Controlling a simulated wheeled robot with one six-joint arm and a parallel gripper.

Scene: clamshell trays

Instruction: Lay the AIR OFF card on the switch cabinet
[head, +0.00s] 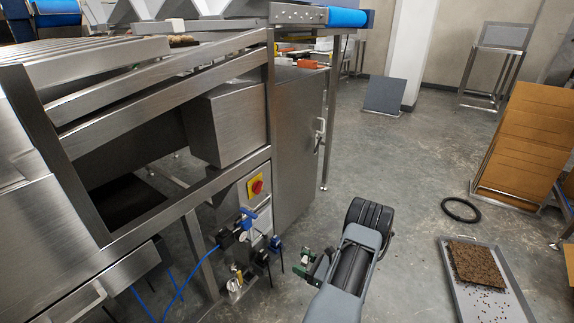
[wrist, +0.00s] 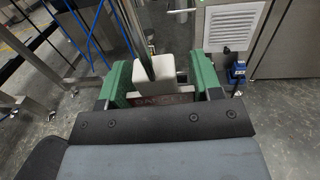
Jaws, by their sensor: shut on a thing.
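My gripper (head: 312,268) has green fingers and is low in front of the steel machine, apart from the switch cabinet (head: 236,205) with its red knob on a yellow plate. In the wrist view, my gripper (wrist: 152,80) is shut on what appears to be the AIR OFF card (wrist: 150,99), a pale strip with blurred reddish lettering between the fingers. Most of it is hidden. A white block (wrist: 153,77) and an upright metal rod show just beyond it. A vented steel cabinet face (wrist: 233,27) is at upper right.
A blue-handled air valve (head: 247,219) with gauge and blue hoses stands left of my gripper. A tall steel cabinet (head: 296,135) with a door handle is behind. At right are a tray (head: 455,290), a black ring (head: 460,210) and cardboard stacks (head: 528,140). The middle floor is clear.

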